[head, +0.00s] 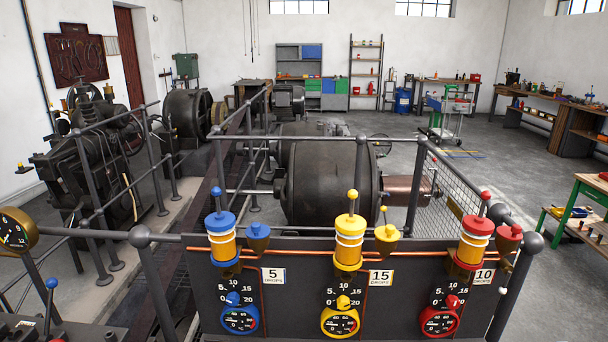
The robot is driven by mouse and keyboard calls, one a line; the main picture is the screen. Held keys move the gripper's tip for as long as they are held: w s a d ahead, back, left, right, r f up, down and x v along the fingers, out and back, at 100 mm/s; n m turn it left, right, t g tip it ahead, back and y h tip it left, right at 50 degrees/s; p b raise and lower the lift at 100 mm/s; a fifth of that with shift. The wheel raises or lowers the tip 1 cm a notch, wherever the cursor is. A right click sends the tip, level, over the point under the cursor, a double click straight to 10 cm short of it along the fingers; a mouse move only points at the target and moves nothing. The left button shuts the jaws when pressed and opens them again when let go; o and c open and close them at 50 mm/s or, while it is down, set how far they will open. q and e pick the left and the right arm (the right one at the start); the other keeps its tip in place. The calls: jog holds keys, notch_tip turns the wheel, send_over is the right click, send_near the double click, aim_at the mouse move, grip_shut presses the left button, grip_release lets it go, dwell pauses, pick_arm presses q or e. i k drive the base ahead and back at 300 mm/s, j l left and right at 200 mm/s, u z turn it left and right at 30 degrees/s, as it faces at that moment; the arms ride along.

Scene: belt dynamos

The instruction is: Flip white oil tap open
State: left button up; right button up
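A dark panel (300,300) stands in front of me with three oilers on its top edge: a blue one (222,240), a yellow one (349,243) and a red one (474,240). Each has a ball-topped lever on its cap, standing about upright. I see no oiler with a white body. A small white knob (503,290) shows at the panel's right end; it is too small to tell whether it belongs to a tap or how it is turned. Neither of my grippers is in view.
Blue (258,236), yellow (387,236) and red (509,238) cups stand beside the oilers. Gauges and drop signs are on the panel. Grey railings enclose the large dynamo (325,180) behind. A lever with a blue ball (52,283) is at left. Open floor lies at right.

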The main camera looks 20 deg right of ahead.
aim_at(503, 290)
jog(key=l+z, duration=0.2)
jog(key=z, duration=0.75)
